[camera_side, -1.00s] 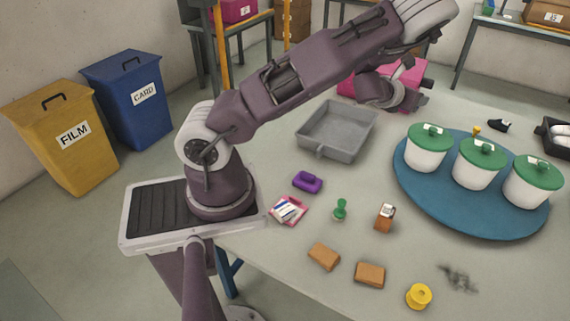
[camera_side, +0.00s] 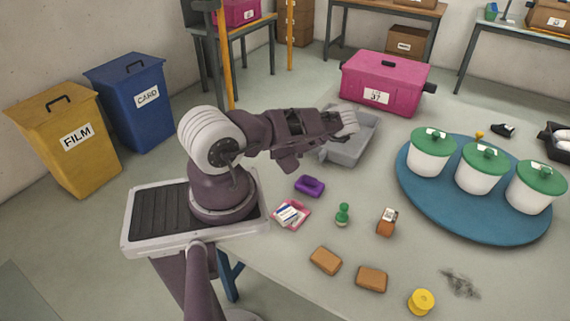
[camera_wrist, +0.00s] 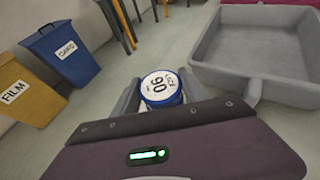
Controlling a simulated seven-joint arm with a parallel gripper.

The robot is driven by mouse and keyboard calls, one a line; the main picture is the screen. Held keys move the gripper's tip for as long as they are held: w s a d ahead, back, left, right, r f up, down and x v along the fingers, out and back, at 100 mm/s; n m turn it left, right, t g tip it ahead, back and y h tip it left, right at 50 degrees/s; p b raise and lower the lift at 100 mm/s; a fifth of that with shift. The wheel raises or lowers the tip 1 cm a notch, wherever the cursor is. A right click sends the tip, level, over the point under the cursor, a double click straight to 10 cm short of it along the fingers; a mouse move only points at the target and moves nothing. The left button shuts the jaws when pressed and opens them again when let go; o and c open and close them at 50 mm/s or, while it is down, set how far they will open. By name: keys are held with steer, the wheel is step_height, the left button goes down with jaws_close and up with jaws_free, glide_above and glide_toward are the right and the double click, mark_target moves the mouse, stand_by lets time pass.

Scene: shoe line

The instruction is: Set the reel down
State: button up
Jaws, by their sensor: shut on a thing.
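In the wrist view, my gripper (camera_wrist: 160,94) is shut on a reel (camera_wrist: 159,84), with a grey finger on each side of it. The reel is round and blue, with a white face label reading "90" and smaller letters. Floor shows beyond it, and the grey tray is to its right. In the side view my arm is folded low and reaches right toward the tray; my fingers and the held reel are hidden there. A yellow spool (camera_side: 421,301) stands on the table's near edge, apart from my gripper.
The grey tray (camera_side: 350,152) looks empty. A blue round mat (camera_side: 440,194) bears white pots with green lids. A pink case (camera_side: 386,82) stands behind. Purple block (camera_side: 310,186), green stamp (camera_side: 343,214) and brown blocks (camera_side: 325,260) lie in front. FILM (camera_side: 70,140) and CARD (camera_side: 130,100) bins stand left.

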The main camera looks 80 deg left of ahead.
step_height(320, 180, down, 7)
steer(key=shift+f, duration=0.15)
steer(key=shift+f, duration=0.6)
steer(key=o, duration=1.4)
steer(key=shift+c, duration=0.2)
